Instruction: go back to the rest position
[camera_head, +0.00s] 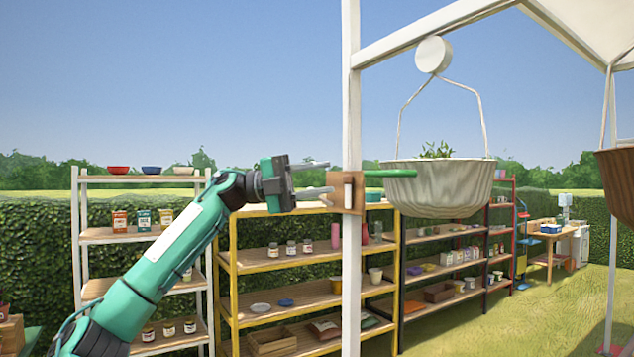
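My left arm comes in from the lower left, and its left gripper (322,177) points right with its two grey fingers apart. Nothing shows between the fingers. The fingertips are close to a wooden block with a pale switch-like piece (348,191) on the white post (351,80); I cannot tell whether they touch it. A green rod (390,173) sticks out to the right of the block, toward a hanging pot (437,190) with a small plant. My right gripper is not in view.
Behind stand a white shelf rack (76,240), a yellow shelf rack (233,285) and a dark rack (398,300) with jars, pots and boxes. A brown hanging pot (618,180) is at the right edge. Grass (540,325) lies open at the lower right.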

